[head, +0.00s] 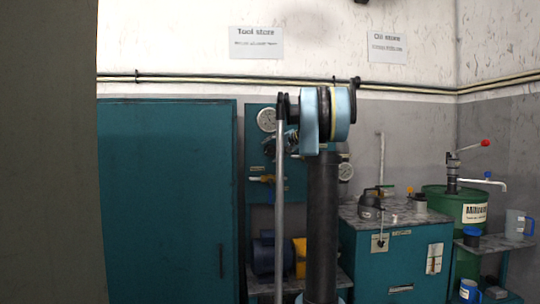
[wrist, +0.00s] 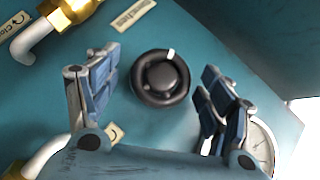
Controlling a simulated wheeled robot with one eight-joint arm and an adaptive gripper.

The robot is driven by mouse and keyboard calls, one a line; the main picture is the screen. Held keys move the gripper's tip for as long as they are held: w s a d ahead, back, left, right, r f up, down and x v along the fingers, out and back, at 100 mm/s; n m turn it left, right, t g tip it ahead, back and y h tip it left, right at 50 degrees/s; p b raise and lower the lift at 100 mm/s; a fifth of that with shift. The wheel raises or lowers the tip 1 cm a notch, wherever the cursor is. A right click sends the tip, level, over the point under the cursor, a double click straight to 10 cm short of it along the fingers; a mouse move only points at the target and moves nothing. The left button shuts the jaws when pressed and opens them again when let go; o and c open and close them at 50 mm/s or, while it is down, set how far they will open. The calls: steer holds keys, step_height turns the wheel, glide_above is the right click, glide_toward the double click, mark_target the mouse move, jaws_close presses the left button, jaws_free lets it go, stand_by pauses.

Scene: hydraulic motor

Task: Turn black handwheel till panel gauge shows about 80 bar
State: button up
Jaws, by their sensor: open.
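The black handwheel (wrist: 146,88) is on the teal panel in the wrist view, with a white mark on its upper right rim. My gripper (wrist: 160,74) is open, one blue-padded finger to the left of the handwheel and one to the right, with visible gaps on both sides. How far the fingers are from the panel is hard to tell. A dial gauge (wrist: 262,142) shows partly behind the right finger. In the head view a white-faced gauge (head: 267,119) sits high on the panel (head: 262,190); its reading is too small to tell. My arm hides the handwheel there.
Brass valves with pale levers (wrist: 38,38) are left of the handwheel, at upper left and lower left. A second gauge (head: 346,172) stands above the teal cabinet (head: 385,270). A green drum (head: 440,198) stands at right. A blue motor (head: 265,256) sits below the panel.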

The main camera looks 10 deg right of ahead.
steer(key=v, duration=1)
steer(key=shift+s, duration=0.2)
steer(key=shift+d, duration=0.15)
steer(key=s+a+f+n+g+h, duration=0.25)
steer(key=s+a+f, duration=0.35)
steer(key=s+f, duration=0.6)
steer(key=s+a+f+n+g+h, duration=0.1)
steer(key=s+a+f+g, duration=0.35)
steer(key=s+f, duration=0.75)
steer(key=s+d+f+n+h, duration=0.1)
steer(key=s+f+h, duration=0.1)
steer(key=s+f, duration=1)
steer(key=s+d+f+n+g+h, duration=0.1)
steer(key=s+d+f+h, duration=0.1)
steer(key=s+f, duration=1)
steer(key=shift+f+h, duration=0.15)
steer(key=shift+h, duration=0.6)
steer(key=shift+s, duration=0.1)
